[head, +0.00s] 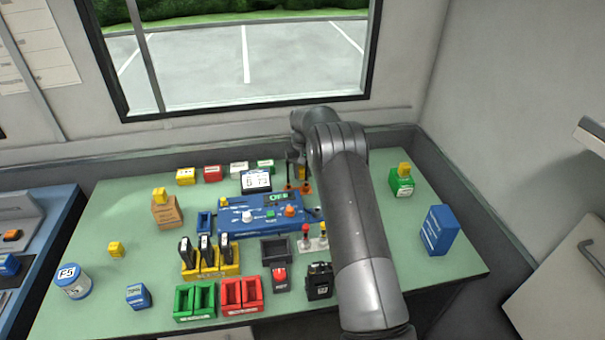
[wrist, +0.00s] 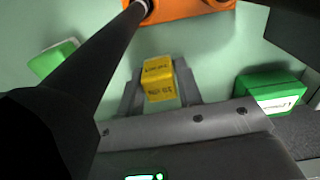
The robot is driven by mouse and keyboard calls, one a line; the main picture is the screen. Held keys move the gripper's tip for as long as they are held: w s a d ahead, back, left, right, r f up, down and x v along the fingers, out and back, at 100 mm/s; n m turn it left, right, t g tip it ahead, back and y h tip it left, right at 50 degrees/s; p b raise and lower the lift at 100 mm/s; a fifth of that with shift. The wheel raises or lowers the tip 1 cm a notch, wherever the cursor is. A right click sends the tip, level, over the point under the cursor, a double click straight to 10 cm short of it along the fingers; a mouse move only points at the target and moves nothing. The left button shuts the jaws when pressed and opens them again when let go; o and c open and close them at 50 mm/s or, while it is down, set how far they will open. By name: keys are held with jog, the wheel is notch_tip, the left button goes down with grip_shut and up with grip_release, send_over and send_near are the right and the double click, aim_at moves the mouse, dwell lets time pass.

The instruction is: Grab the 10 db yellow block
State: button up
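A yellow block (wrist: 158,80) with dark lettering that seems to read 10 dB sits between the two fingers of my gripper (wrist: 160,82) in the wrist view. The fingers lie close along both its sides; whether they press on it is not clear. A bit of yellow shows there at the fingers. Other small yellow blocks stand on a tan box (head: 167,213), on a green box (head: 401,186) and on the table at left.
An orange piece (wrist: 180,12) lies close by in the wrist view, with a green block (wrist: 270,93) at right. A dark rod crosses the left side. A blue panel (head: 265,215) and several blocks crowd the table's middle; a blue box (head: 439,230) stands at right.

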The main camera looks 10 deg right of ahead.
jog(key=c, duration=0.6)
